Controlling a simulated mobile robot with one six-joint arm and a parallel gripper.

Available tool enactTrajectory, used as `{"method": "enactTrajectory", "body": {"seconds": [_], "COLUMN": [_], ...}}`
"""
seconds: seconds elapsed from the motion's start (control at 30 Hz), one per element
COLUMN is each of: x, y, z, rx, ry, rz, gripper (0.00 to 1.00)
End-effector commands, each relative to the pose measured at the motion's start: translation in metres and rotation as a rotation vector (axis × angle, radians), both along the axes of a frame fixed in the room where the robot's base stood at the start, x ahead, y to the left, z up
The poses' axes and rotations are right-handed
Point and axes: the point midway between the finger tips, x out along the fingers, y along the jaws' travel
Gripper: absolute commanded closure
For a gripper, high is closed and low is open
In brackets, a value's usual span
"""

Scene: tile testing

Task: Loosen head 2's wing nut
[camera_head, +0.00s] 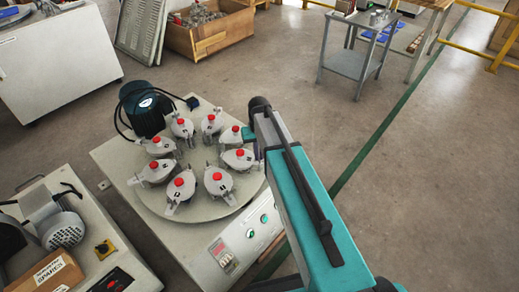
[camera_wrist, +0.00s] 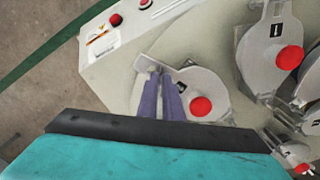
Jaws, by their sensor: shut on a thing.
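The tester's round table carries several grey heads with red knobs; their number labels are too small to read surely. My gripper (camera_wrist: 160,74) reaches down at one head (camera_wrist: 206,84) with a red knob (camera_wrist: 201,106). Its two purple fingers are close together at the outer lug of that head, shut on what appears to be its wing nut, which the fingers hide. In the head view this seems to be the head (camera_head: 240,160) at the table's right side, beside my arm. My fingertips are hidden there.
Neighbouring heads (camera_wrist: 272,55) stand close by on the round table (camera_head: 205,208). A dark motor (camera_head: 146,108) stands behind them. The control panel (camera_head: 227,254) is on the machine's front. A spares box (camera_head: 57,272) lies at left.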

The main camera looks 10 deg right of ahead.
Motion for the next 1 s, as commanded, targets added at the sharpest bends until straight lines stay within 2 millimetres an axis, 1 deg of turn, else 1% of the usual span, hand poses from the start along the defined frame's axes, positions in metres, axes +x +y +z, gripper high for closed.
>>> {"method": "enactTrajectory", "body": {"seconds": [0.03,0.1,1.0], "x": [0.0004,0.0006,0.0014], "y": [0.0001,0.0002,-0.0007], "z": [0.0051,0.0054,0.0029], "rx": [0.0,0.0,-0.003], "ry": [0.001,0.0,-0.001], "rz": [0.042,0.105,0.929], "gripper": [1.0,1.0,1.0]}}
